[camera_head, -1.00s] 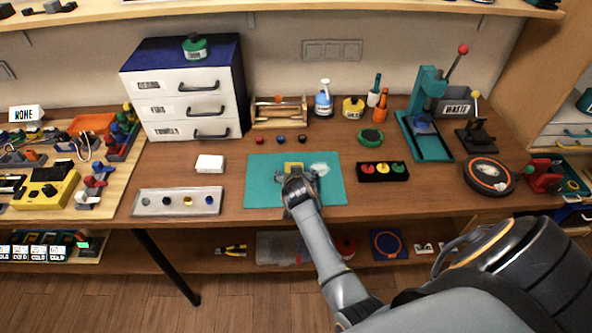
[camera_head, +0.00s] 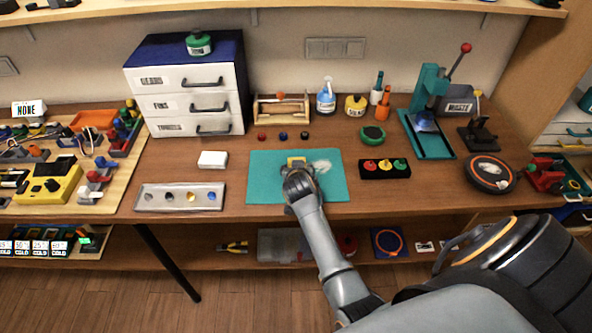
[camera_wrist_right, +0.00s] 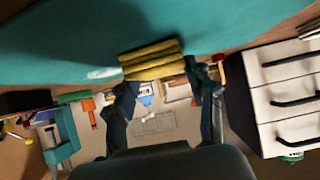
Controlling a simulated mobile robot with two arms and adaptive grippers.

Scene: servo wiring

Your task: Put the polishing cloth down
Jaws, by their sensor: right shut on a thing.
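The polishing cloth is a folded yellow piece (camera_head: 297,161) over the teal mat (camera_head: 265,187). In the right wrist view the cloth (camera_wrist_right: 153,60) shows as a stack of yellow folds between my fingertips, close to the mat (camera_wrist_right: 60,45). My right gripper (camera_head: 300,172) is shut on it and hides part of it in the head view. I cannot tell whether the cloth touches the mat. A pale smear (camera_head: 322,166) lies on the mat just right of the cloth. My left gripper is not in view.
A white box (camera_head: 212,159) and a grey tray (camera_head: 180,197) stand left of the mat. A black block with coloured buttons (camera_head: 384,168) is at its right. Three small caps (camera_head: 283,136) lie behind it. The mat's front part is clear.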

